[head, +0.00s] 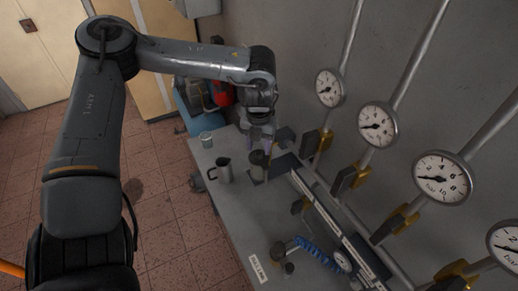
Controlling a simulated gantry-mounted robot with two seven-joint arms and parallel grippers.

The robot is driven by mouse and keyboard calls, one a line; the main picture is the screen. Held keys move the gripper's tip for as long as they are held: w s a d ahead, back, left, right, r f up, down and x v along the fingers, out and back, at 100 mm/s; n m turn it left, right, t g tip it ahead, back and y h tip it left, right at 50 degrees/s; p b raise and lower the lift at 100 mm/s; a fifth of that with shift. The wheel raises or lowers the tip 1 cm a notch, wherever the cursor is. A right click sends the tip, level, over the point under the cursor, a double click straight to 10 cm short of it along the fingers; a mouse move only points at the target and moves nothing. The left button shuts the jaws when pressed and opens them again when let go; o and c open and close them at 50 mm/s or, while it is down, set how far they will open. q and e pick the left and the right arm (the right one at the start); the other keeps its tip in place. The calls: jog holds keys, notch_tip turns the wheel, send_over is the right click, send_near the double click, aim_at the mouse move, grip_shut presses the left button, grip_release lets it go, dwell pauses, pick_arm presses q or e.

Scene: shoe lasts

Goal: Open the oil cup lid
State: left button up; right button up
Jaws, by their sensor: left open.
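My left gripper (260,139) reaches down over the far part of the grey bench, with its fingers apart and nothing seen between them. A small dark cylindrical cup (258,167) stands upright on the bench just below the fingers. It may be the oil cup; its lid is too small to tell apart, and I cannot tell whether the fingers touch it. A metal pitcher (223,170) with a handle stands to its left. My right gripper is not in view.
Pressure gauges (378,126) and pipes with yellow-brown valves line the wall at right. A blue coiled hose (318,252) lies near the front. The bench's left middle (238,215) is clear.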

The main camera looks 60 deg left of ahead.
aim_at(260, 158)
pick_arm(q)
jog(key=shift+f, duration=1.3)
grip_shut()
